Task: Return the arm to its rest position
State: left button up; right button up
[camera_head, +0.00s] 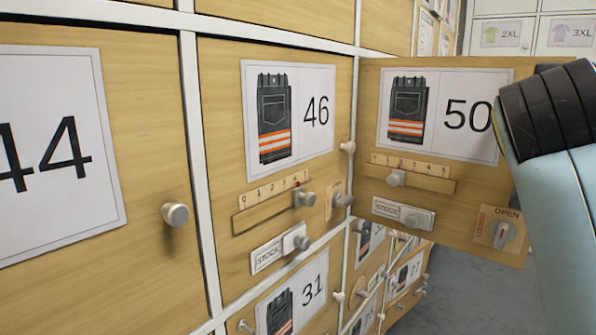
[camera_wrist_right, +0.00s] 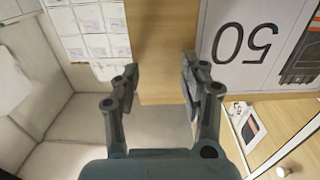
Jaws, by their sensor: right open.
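My right arm (camera_head: 555,150) shows at the right edge of the head view, in front of the right edge of the wooden door marked 50 (camera_head: 470,190); its gripper is out of that view. In the right wrist view my right gripper (camera_wrist_right: 160,82) is open, with its two fingers apart and nothing held. Behind the fingers is a plain wooden strip (camera_wrist_right: 165,40) beside the upside-down 50 label (camera_wrist_right: 245,45). I cannot tell whether the fingers touch it. My left gripper is not in view.
Door 50 stands swung out, with a slider (camera_head: 396,179) and a LOCKED/OPEN dial (camera_head: 502,234). Doors 46 (camera_head: 230,180) and 44 (camera_head: 140,270) look closed; their knobs stick out. Lower doors include 31 (camera_head: 300,300). Grey floor (camera_head: 460,295) is clear at lower right.

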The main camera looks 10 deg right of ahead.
jog(key=s+a+f+n+g+y, duration=0.1)
jog(key=s+a+f+n+y, duration=0.15)
jog(key=f, duration=0.75)
jog(key=s+a+f+n+g+y, duration=0.1)
jog(key=s+f+n+g+y, duration=0.2)
jog(key=f, duration=0.7)
jog(key=s+a+f+n+g+y, duration=0.3)
jog(key=s+a+f+y, duration=0.1)
jog(key=s+f, duration=0.5)
jog(key=s+a+f+n+g+y, duration=0.2)
jog(key=s+a+f+g+y, duration=0.3)
jog(key=s, duration=0.6)
jog(key=s+d+f+t+h+p, duration=0.1)
jog(key=d+f+p, duration=0.1)
jog(key=f, duration=0.8)
jog(key=s+d+f+t+h+p, duration=0.1)
jog(key=d+f+p, duration=0.1)
jog(key=f, duration=0.9)
jog(key=s+f+p, duration=0.1)
jog(key=s+f, duration=0.5)
jog(key=s, duration=0.3)
jog(key=s+f+g+p, duration=0.1)
jog(key=s+f+p, duration=0.1)
jog(key=s+f, duration=0.4)
jog(key=s, duration=0.3)
jog(key=shift+s+d+f, duration=0.2)
jog(key=shift+s+d, duration=0.15)
